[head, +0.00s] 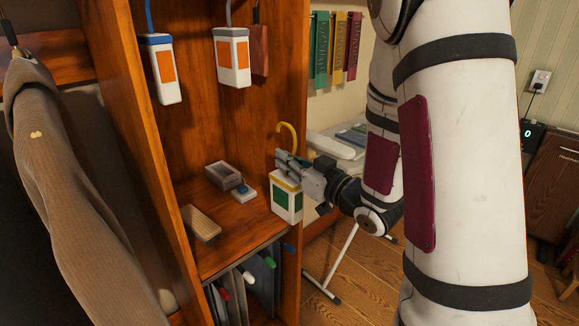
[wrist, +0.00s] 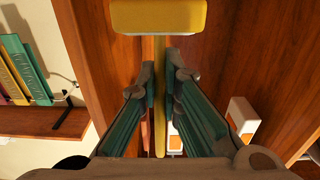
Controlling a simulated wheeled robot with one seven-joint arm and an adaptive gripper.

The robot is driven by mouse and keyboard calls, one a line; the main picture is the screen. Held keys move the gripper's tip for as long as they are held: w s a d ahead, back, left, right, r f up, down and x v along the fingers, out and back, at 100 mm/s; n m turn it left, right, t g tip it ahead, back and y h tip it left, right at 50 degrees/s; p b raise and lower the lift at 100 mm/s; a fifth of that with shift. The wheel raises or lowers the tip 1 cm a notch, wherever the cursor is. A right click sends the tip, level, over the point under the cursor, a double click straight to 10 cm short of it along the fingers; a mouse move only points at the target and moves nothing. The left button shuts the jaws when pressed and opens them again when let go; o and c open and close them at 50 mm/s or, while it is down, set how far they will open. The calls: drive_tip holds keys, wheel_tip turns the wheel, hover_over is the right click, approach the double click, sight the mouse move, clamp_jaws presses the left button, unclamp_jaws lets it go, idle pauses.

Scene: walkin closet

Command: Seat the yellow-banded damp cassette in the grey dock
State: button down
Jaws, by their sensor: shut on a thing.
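The yellow-banded cassette (head: 286,199) is a white box with a yellow band at its top and a green panel. A yellow hook (head: 290,134) rises above it. My gripper (head: 284,160) is shut on the yellow strip just above the box, which hangs roughly upright at the right front edge of the cabinet shelf. In the wrist view, my gripper (wrist: 159,90) has the yellow strip (wrist: 159,50) between its fingers. An open grey box (head: 223,176), which looks like the grey dock, sits on the shelf, left of the cassette and apart from it.
A small block with a blue top (head: 246,192) is beside the grey box. A tan block (head: 200,223) lies nearer the shelf's left side. The cabinet's wooden side panels bound the shelf.

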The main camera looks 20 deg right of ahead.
drive_tip(key=shift+b+x, duration=0.9)
drive_tip(key=shift+b, duration=0.45)
drive_tip(key=b+x, duration=0.5)
drive_tip(key=x, duration=2.5)
drive_tip(key=shift+w+a+f, duration=0.15)
drive_tip(key=shift+a+f, duration=0.1)
drive_tip(key=shift+a, duration=0.05)
idle(0.9)
drive_tip(key=shift+b, duration=0.5)
idle(2.0)
